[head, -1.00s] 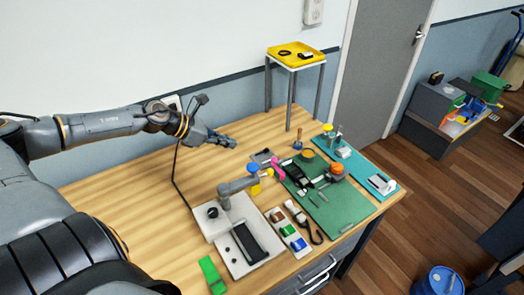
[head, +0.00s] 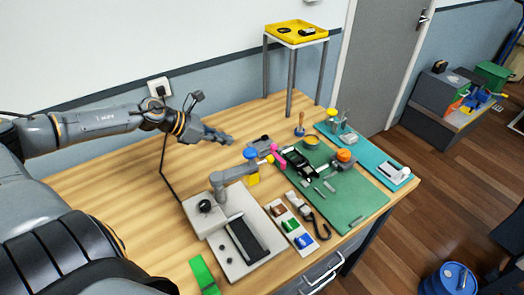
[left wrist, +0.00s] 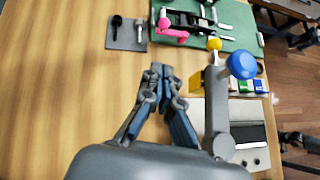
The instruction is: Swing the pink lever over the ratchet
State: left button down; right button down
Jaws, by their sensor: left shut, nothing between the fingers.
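The pink lever (head: 277,153) sits at the left edge of the green mat, beside the dark ratchet (head: 299,165). In the left wrist view the pink lever (left wrist: 172,30) lies ahead of my fingers, at the near side of the ratchet's black and metal body (left wrist: 187,18). My left gripper (head: 222,138) is above the wooden table, to the left of the lever and apart from it. Its fingers (left wrist: 158,72) are closed together with nothing between them. My right gripper is not in view.
A grey jointed arm with a blue knob (head: 250,154) and yellow parts stands close by; its blue knob (left wrist: 241,65) is right of my fingers. A small grey plate (left wrist: 127,34) with tools lies ahead left. Bare table (left wrist: 60,90) is on the left.

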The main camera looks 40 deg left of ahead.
aim_at(278, 156)
pick_arm(q)
jog(key=shift+r, duration=0.1)
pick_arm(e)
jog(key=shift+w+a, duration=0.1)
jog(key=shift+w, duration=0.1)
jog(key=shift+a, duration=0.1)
